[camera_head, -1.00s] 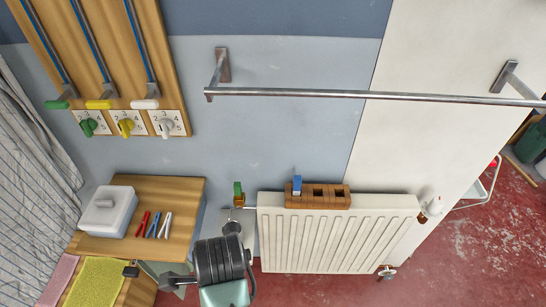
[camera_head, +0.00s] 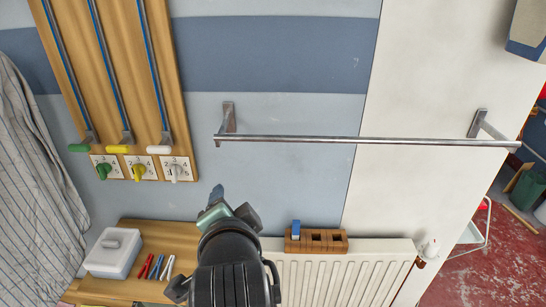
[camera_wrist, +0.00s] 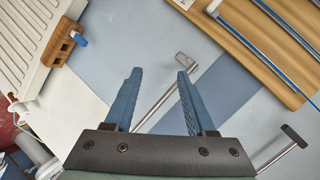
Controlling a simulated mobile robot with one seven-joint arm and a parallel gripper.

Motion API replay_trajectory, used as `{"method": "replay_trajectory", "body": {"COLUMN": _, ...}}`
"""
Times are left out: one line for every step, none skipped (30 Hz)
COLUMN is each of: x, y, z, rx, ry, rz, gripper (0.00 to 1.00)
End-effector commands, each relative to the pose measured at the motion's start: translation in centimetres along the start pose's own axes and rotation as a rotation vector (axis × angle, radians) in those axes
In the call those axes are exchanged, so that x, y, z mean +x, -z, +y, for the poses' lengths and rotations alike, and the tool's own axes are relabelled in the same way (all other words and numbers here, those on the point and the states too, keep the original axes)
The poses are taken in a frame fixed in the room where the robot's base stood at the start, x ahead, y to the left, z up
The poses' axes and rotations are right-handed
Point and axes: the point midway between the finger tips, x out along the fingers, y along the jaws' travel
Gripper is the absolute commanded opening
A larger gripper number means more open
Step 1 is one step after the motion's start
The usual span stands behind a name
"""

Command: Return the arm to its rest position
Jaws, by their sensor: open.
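My gripper (camera_wrist: 155,100) is open in the wrist view, with its two blue fingers spread and nothing between them. Through the gap I see the blue-grey wall and part of the metal rail. In the head view my arm rises from the bottom middle, and my gripper (camera_head: 217,193) points up towards the wall, below the rail's left end. The jaws are small and partly hidden there by my wrist.
A metal rail (camera_head: 365,140) crosses the wall. A wooden board (camera_head: 122,85) with levers and dials hangs at left. A radiator (camera_head: 345,272) carries a wooden block (camera_head: 316,241).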

Motion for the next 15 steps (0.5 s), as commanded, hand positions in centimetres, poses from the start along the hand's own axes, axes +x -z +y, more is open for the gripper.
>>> {"method": "replay_trajectory", "body": {"x": -1.4, "y": 2.6, "z": -2.8, "rx": -0.088, "ry": 0.089, "rz": 0.085, "gripper": 0.56}}
{"method": "replay_trajectory", "body": {"x": -2.3, "y": 4.0, "z": -4.4, "rx": -0.145, "ry": 0.138, "rz": 0.138, "gripper": 0.56}}
{"method": "replay_trajectory", "body": {"x": -3.7, "y": 5.9, "z": -6.4, "rx": -0.222, "ry": 0.199, "rz": 0.214, "gripper": 0.56}}
{"method": "replay_trajectory", "body": {"x": -4.9, "y": 7.2, "z": -7.9, "rx": -0.279, "ry": 0.241, "rz": 0.273, "gripper": 0.56}}
{"method": "replay_trajectory", "body": {"x": -6.2, "y": 8.4, "z": -9.3, "rx": -0.336, "ry": 0.28, "rz": 0.335, "gripper": 0.56}}
{"method": "replay_trajectory", "body": {"x": -8.1, "y": 10.1, "z": -11.2, "rx": -0.411, "ry": 0.326, "rz": 0.421, "gripper": 0.56}}
{"method": "replay_trajectory", "body": {"x": -9.7, "y": 11.2, "z": -12.4, "rx": -0.466, "ry": 0.357, "rz": 0.49, "gripper": 0.56}}
{"method": "replay_trajectory", "body": {"x": -11.3, "y": 12.3, "z": -13.7, "rx": -0.52, "ry": 0.384, "rz": 0.56, "gripper": 0.56}}
{"method": "replay_trajectory", "body": {"x": -13.5, "y": 13.5, "z": -15.1, "rx": -0.588, "ry": 0.414, "rz": 0.651, "gripper": 0.56}}
{"method": "replay_trajectory", "body": {"x": -15.2, "y": 14.3, "z": -16.1, "rx": -0.636, "ry": 0.433, "rz": 0.72, "gripper": 0.56}}
{"method": "replay_trajectory", "body": {"x": -16.9, "y": 15.0, "z": -17.0, "rx": -0.681, "ry": 0.447, "rz": 0.786, "gripper": 0.56}}
{"method": "replay_trajectory", "body": {"x": -19.0, "y": 15.7, "z": -18.0, "rx": -0.735, "ry": 0.461, "rz": 0.871, "gripper": 0.56}}
{"method": "replay_trajectory", "body": {"x": -20.4, "y": 16.2, "z": -18.6, "rx": -0.77, "ry": 0.468, "rz": 0.929, "gripper": 0.56}}
{"method": "replay_trajectory", "body": {"x": -21.8, "y": 16.6, "z": -19.1, "rx": -0.802, "ry": 0.473, "rz": 0.984, "gripper": 0.56}}
{"method": "replay_trajectory", "body": {"x": -23.4, "y": 16.9, "z": -19.7, "rx": -0.839, "ry": 0.475, "rz": 1.048, "gripper": 0.56}}
